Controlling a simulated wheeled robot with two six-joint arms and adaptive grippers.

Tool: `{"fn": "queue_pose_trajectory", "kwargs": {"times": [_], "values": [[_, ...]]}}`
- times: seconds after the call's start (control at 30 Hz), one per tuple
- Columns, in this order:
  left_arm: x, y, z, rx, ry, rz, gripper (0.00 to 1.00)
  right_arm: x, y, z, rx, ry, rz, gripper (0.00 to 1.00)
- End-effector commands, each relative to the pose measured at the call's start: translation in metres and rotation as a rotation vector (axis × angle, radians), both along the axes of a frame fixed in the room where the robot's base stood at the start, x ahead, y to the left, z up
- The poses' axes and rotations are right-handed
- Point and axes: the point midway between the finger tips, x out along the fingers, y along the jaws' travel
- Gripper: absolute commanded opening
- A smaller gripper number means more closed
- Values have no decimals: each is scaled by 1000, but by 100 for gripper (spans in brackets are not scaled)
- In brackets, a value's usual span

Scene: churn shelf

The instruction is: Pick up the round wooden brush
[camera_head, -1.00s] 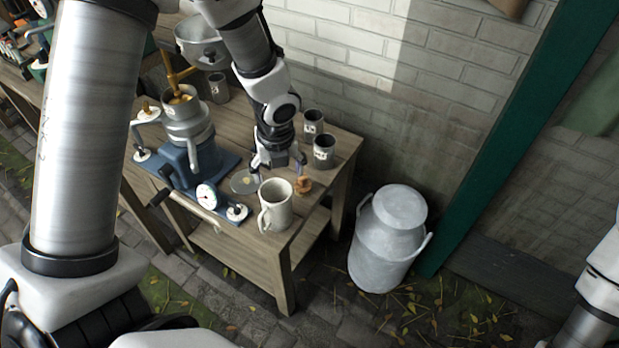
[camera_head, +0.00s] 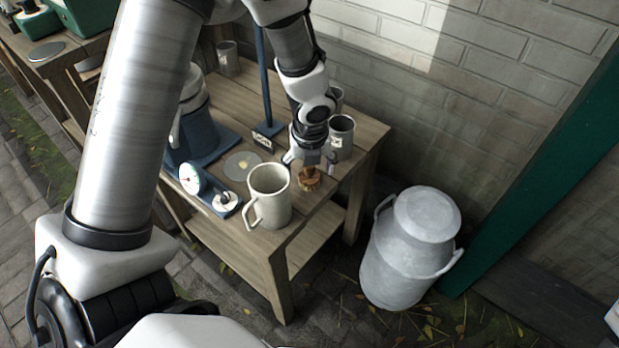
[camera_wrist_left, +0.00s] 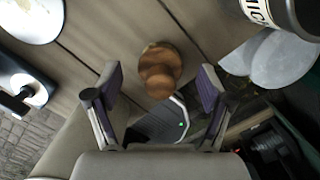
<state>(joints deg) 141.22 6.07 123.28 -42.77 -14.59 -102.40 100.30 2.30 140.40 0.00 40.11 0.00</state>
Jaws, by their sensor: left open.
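The round wooden brush (camera_head: 309,184) is small and brown and sits on the wooden table near its right front edge. My left gripper (camera_head: 309,163) points down just above it, partly hiding its top. In the left wrist view the brush (camera_wrist_left: 159,72) appears between and slightly beyond the two spread fingertips (camera_wrist_left: 158,84). The left gripper is open and holds nothing; contact with the brush cannot be told. My right gripper is out of view.
A cream mug (camera_head: 270,194) stands close left of the brush. A grey labelled cup (camera_head: 341,136) stands behind it. A blue-based device with a dial (camera_head: 192,179) is farther left. A metal milk churn (camera_head: 412,248) stands on the ground right of the table (camera_head: 262,240).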

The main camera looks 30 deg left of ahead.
Motion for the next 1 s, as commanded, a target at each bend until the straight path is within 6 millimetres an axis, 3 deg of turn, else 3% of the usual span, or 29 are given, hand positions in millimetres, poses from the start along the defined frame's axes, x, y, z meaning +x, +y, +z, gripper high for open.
{"fn": "queue_pose_trajectory", "kwargs": {"times": [0.03, 0.1, 0.3, 0.37, 0.5, 0.83, 1.0], "values": [[1, 1, -18, -1, 1, 0, 81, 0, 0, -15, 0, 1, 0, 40], [2, 2, -24, 0, 0, 0, 81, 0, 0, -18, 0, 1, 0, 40], [3, 2, -21, -1, -1, 0, 81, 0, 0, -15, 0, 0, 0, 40], [3, 2, -21, -1, -1, 0, 63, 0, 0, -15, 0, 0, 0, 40], [2, 2, -21, -1, -1, 0, 16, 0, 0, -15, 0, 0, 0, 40], [2, 2, -20, -1, -1, 0, 15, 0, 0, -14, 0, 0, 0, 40], [3, 2, 9, 0, -3, 1, 15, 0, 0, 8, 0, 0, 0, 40]]}}
